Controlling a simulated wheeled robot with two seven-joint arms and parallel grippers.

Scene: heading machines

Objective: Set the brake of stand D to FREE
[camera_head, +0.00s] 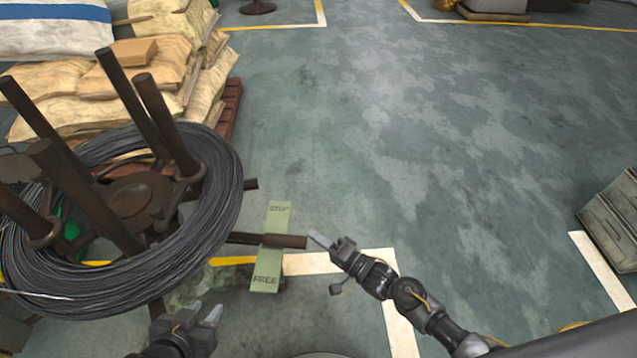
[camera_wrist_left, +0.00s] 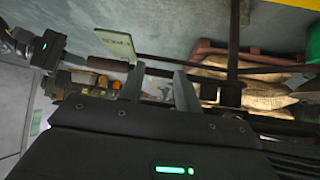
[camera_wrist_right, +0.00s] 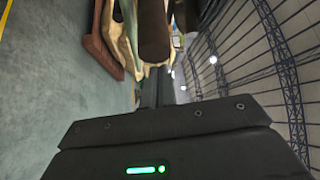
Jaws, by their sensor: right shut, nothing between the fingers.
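A wire stand (camera_head: 130,200) with upright dark posts holds a coil of grey wire (camera_head: 215,225) at left. Its brake lever (camera_head: 285,241), a dark rod with a brown grip, crosses a pale green plate (camera_head: 266,265) marked STOP at the top and FREE at the bottom. The lever lies between the two words. My right gripper (camera_head: 318,240) is shut and empty, just right of the lever's end; the lever (camera_wrist_right: 153,30) is ahead of its fingers (camera_wrist_right: 158,88) in the right wrist view. My left gripper (camera_head: 208,322) is open and empty, below the coil. No letter D shows.
Stacked sacks (camera_head: 60,90) on a reddish pallet (camera_head: 230,108) stand behind the stand. A grey-green cabinet (camera_head: 612,220) is at the right edge. The floor in the middle and right is clear, with yellow and white lines.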

